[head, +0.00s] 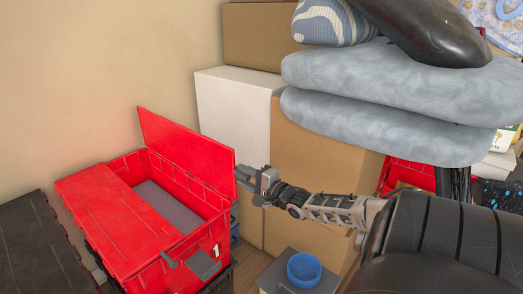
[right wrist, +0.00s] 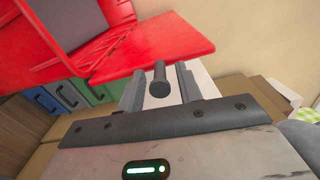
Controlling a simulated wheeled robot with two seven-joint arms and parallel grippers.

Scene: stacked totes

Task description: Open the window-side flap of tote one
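The red tote marked 1 (head: 196,250) stands at the lower left in the head view. Its far flap (head: 187,148) is tilted up, and its near-left flap (head: 115,217) lies flat. No window shows, so I cannot tell which flap is window-side. My right gripper (head: 245,176) is at the right end of the raised flap. In the right wrist view, the fingers of my right gripper (right wrist: 160,88) are apart, with a dark peg (right wrist: 159,80) between them and gaps on both sides. A red flap (right wrist: 150,62) is just beyond the peg. My left gripper is not in view.
A dark lidded tote (head: 38,245) stands left of the red one. Cardboard boxes (head: 300,150) and a white box (head: 235,110) are stacked behind. Grey cushions (head: 390,95) are at the upper right. A blue round container (head: 303,268) sits on a grey box below my right arm.

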